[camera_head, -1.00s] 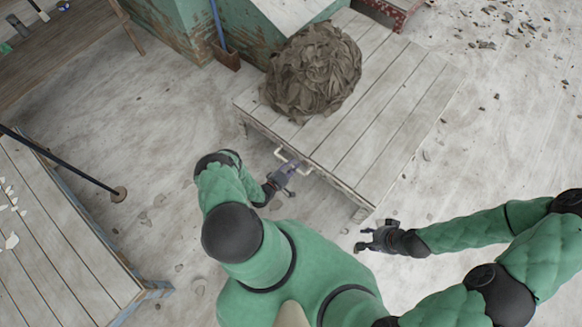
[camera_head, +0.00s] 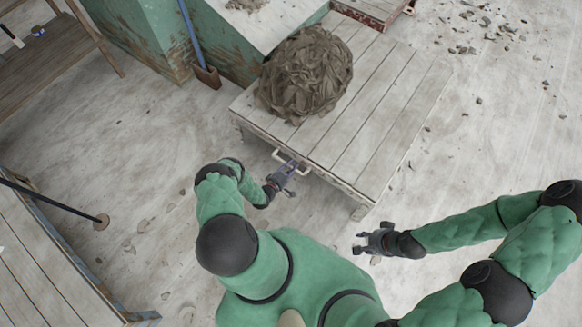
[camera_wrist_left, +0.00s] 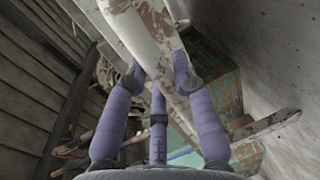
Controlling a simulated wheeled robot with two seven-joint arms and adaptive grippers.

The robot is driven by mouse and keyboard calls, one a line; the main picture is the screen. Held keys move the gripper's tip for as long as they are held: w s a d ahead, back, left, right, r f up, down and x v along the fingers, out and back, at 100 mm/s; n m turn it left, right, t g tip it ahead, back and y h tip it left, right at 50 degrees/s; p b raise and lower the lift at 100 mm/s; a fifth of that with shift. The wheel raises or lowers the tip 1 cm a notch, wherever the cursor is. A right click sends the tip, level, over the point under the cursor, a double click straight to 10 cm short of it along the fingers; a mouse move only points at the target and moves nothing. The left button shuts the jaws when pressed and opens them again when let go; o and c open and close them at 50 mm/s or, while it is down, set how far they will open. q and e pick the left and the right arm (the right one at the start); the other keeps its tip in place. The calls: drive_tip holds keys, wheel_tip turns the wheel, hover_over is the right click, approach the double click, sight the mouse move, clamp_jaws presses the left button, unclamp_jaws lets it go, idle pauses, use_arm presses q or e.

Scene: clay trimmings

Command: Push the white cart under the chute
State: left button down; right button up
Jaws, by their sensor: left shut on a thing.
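The white cart (camera_head: 393,105) has a worn plank top and carries a big brown heap of clay trimmings (camera_head: 305,73) at its left side. A pale bar handle (camera_head: 279,156) sticks out from its near edge. My left gripper (camera_head: 289,168) is shut on this handle. In the left wrist view the purple fingers (camera_wrist_left: 157,78) close around the pale, chipped bar (camera_wrist_left: 140,28). My right gripper (camera_head: 368,242) is open and empty, near the cart's near right corner and apart from it. I cannot make out a chute.
A green rusty structure (camera_head: 150,35) with a pale top stands behind the cart at left. A blue-handled tool (camera_head: 206,75) leans on it. A red-edged platform (camera_head: 375,10) is behind. A plank table (camera_head: 40,270) is at left. Floor at right is mostly clear, with scattered scraps.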

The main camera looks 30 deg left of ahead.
use_arm(q)
drive_tip(key=c, duration=1.3)
unclamp_jaws()
drive_tip(key=shift+w+a+r, duration=0.1)
drive_tip(key=shift+w, duration=0.15)
drive_tip(key=shift+c, duration=0.2)
drive_tip(key=o, duration=0.3)
drive_tip(key=shift+o, duration=0.2)
drive_tip(key=shift+s, duration=0.1)
drive_tip(key=v, duration=1.1)
drive_tip(key=shift+s, duration=0.4)
drive_tip(key=shift+w, duration=0.1)
